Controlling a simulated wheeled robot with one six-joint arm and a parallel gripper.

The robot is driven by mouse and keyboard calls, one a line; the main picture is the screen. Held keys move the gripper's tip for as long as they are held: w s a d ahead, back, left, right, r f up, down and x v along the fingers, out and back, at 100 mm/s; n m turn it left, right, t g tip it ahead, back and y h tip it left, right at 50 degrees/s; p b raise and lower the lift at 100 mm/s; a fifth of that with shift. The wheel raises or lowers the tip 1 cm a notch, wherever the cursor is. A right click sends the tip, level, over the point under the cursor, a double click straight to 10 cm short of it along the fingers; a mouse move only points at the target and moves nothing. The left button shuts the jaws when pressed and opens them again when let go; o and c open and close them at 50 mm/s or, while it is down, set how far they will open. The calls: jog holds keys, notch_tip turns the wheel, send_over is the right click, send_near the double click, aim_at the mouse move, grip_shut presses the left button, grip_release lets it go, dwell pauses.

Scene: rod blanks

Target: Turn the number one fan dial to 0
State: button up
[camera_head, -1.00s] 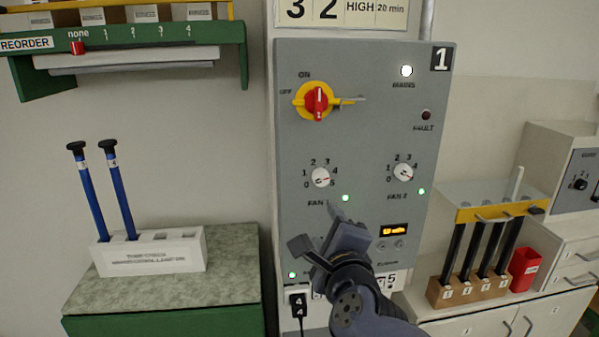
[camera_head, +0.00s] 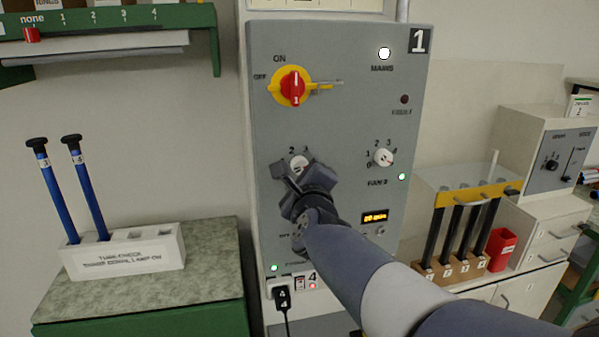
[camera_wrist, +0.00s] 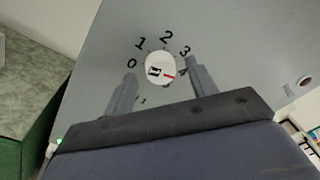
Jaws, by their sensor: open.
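The number one fan dial (camera_head: 299,162) is a round white knob on the grey panel (camera_head: 340,60) marked 1, partly hidden by my gripper in the head view. In the wrist view the dial (camera_wrist: 160,68) shows a red pointer mark directed to the right, near the 4. The 0 is at its left; 1, 2 and 3 run over the top. My gripper (camera_head: 290,175) is open in front of the dial. In the wrist view its fingers (camera_wrist: 163,85) stand apart on either side below the dial. I cannot tell whether they touch it.
The fan 2 dial (camera_head: 383,157) sits to the right on the panel. The red and yellow main switch (camera_head: 292,87) is above, turned to ON. A timer display (camera_head: 375,217) is below right. A white holder (camera_head: 125,252) with blue rods stands at left.

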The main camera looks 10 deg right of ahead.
jog(key=shift+w, duration=0.5)
jog(key=shift+c, duration=0.4)
jog(key=c, duration=0.9)
